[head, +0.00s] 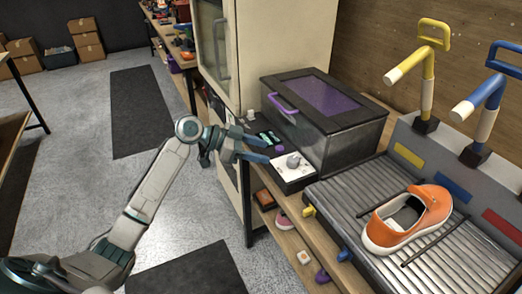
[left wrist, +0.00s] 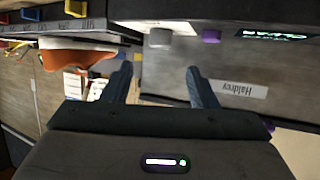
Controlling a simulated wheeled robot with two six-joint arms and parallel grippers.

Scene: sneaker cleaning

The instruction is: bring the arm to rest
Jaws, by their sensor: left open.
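My left gripper (head: 254,149) is in the head view, held out in front of the control panel of a dark machine. Its two blue fingers are apart with nothing between them. In the left wrist view the same gripper (left wrist: 158,82) shows both fingertips spread, with the grey panel and its knob (left wrist: 159,38) beyond them. I cannot tell whether a fingertip touches the panel. My right gripper is in neither view.
The dark box (head: 330,107) with a purple lid window stands behind the panel. An orange sneaker (head: 408,218) sits on the ribbed grey tray (head: 345,196) at right, near yellow and blue handled tools (head: 428,80).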

